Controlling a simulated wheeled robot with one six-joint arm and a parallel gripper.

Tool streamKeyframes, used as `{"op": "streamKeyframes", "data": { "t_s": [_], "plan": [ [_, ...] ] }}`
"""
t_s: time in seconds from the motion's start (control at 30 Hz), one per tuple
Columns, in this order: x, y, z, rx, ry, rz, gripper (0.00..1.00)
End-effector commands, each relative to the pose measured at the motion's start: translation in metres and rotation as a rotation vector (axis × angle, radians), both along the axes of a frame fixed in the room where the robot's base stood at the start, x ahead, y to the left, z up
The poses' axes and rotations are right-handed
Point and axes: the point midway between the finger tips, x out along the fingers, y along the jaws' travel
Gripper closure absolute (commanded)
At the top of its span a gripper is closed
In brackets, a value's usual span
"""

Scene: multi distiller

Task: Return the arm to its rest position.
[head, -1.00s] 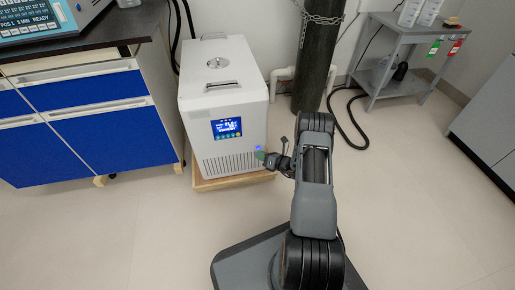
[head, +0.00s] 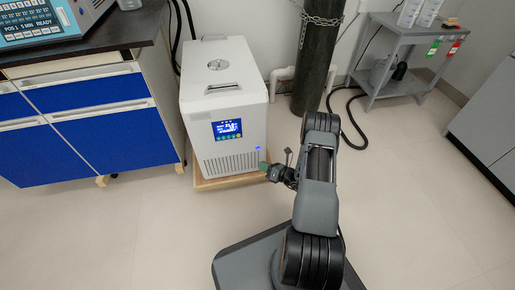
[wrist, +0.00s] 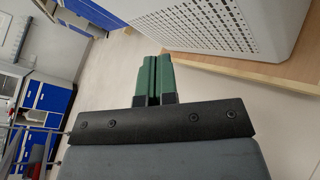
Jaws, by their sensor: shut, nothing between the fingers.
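My gripper (head: 264,166) is just in front of the lower right part of the white chiller unit (head: 222,100) in the head view. In the wrist view its two green fingers (wrist: 154,76) lie side by side, shut and empty. The chiller's perforated lower panel (wrist: 215,22) shows at the top right of the wrist view. A small gap of floor seems to lie between the fingers and the unit. My arm reaches up from the base at the bottom centre of the head view and bends left at the wrist.
The chiller stands on a wooden base (head: 235,180). A blue-fronted bench (head: 110,135) is on the left. A dark chained cylinder (head: 316,65), a grey cart (head: 400,48) and a black hose (head: 359,130) are behind. The floor (head: 415,200) to the right is clear.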

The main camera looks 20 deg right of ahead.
Motion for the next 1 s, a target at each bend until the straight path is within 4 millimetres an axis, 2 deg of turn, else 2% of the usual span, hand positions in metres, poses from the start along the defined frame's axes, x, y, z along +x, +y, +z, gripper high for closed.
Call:
{"op": "streamKeyframes", "data": {
  "t_s": [0.57,0.67,0.77,0.87,0.9,0.97,1.0],
  "plan": [
    [-0.003,0.001,0.000,0.000,-0.001,0.001,1.00],
    [-0.001,0.004,0.013,-0.016,-0.010,0.026,1.00],
    [0.003,0.014,0.050,-0.065,-0.041,0.104,1.00],
    [0.006,0.035,0.113,-0.161,-0.098,0.252,1.00],
    [0.005,0.046,0.143,-0.211,-0.130,0.329,1.00],
    [0.000,0.064,0.190,-0.299,-0.183,0.454,1.00],
    [-0.004,0.075,0.222,-0.362,-0.220,0.541,1.00]
  ]
}}
